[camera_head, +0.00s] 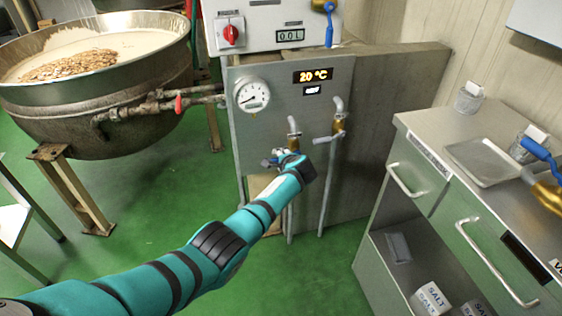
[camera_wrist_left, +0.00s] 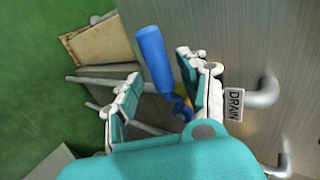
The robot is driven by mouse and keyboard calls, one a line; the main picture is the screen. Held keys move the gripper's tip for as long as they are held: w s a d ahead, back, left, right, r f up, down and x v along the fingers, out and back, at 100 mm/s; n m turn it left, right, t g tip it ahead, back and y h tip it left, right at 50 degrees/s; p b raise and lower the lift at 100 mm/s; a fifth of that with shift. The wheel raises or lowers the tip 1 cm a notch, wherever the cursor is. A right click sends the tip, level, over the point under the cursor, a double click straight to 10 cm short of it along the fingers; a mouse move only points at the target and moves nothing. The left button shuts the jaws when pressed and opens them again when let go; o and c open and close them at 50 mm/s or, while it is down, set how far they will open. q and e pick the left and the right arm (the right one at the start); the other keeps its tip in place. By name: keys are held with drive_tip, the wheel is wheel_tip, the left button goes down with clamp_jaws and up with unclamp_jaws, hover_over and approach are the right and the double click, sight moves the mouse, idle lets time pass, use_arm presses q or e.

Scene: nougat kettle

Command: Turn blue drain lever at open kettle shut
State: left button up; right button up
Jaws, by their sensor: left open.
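The blue drain lever (camera_wrist_left: 152,58) shows in the left wrist view, its handle lying between the two fingers of my left gripper (camera_wrist_left: 158,68). A brass-coloured valve part lies at its lower end, and a plate marked DRAIN (camera_wrist_left: 235,104) is just to the right. My left gripper is open around the handle; I see gaps at both sides, and contact is not clear. In the head view my left gripper (camera_head: 277,160) is at the front of the grey panel, and my wrist hides most of the valve. The open kettle (camera_head: 100,95) stands at the left. My right gripper is out of view.
The grey panel (camera_head: 290,110) bears a gauge (camera_head: 252,95) and upright pipes (camera_head: 329,180) close to my wrist. Another blue-handled valve (camera_head: 329,32) is above. A steel counter (camera_head: 435,150) stands at the right.

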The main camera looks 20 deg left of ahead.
use_arm(q)
drive_tip(key=shift+a, duration=0.15)
drive_tip(key=shift+r, duration=0.1)
drive_tip(key=shift+r, duration=0.1)
drive_tip(key=v, duration=1.1)
drive_tip(key=shift+s+d, duration=0.25)
drive_tip(key=shift+s, duration=0.05)
